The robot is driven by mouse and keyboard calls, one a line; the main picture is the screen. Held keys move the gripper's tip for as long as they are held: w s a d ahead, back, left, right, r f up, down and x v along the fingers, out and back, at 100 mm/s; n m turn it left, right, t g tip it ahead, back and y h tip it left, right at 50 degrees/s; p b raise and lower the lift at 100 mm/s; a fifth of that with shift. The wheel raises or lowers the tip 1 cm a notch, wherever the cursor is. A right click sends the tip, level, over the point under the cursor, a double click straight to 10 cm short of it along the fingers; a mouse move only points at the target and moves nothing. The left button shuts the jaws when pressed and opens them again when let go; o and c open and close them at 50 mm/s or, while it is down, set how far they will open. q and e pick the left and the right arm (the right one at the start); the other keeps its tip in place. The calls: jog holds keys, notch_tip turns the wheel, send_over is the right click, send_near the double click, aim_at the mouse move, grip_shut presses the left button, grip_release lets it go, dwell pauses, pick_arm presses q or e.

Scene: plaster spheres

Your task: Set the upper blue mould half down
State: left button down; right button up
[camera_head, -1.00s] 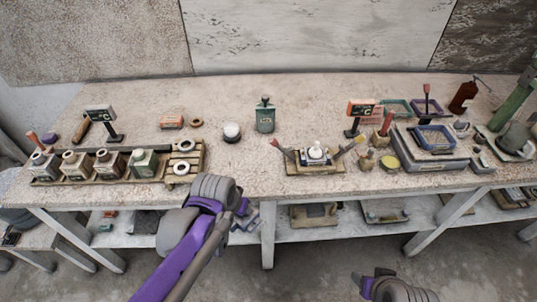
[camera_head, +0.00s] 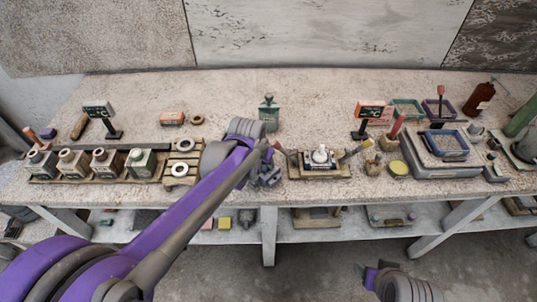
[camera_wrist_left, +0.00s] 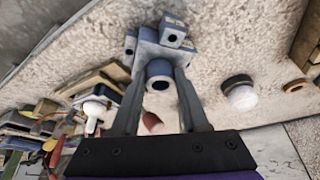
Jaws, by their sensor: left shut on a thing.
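The blue mould half (camera_wrist_left: 158,52) is a blue-grey piece with square lugs and a round, hollow neck. My left gripper (camera_wrist_left: 161,82) is shut on its neck in the left wrist view. In the head view, the mould half (camera_head: 268,176) and my left gripper (camera_head: 262,162) are small and partly hidden by my arm, close to the front of the bench, left of a wooden cradle (camera_head: 292,172). A white plaster ball (camera_head: 320,155) sits on that cradle, and it also shows in the left wrist view (camera_wrist_left: 93,108). My right arm shows at the bottom, its jaws unclear.
A pale bench (camera_head: 230,88) carries everything. A row of bottles (camera_head: 105,160) stands at the left, a green bottle (camera_head: 269,113) at the back. A blue tray (camera_head: 445,143) lies at the right. A white-topped dark pot (camera_wrist_left: 240,93) stands near my gripper. The bench's back middle is clear.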

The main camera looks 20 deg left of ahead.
pick_arm(q)
jog(key=w, duration=0.3)
jog(key=shift+w+d, duration=0.2)
jog(key=shift+w, duration=0.1)
jog(key=shift+x, duration=0.95)
jog(key=shift+r, duration=0.1)
jog(key=shift+f, duration=0.25)
jog(key=shift+c, duration=2.1)
grip_release()
jog(key=shift+r, duration=0.15)
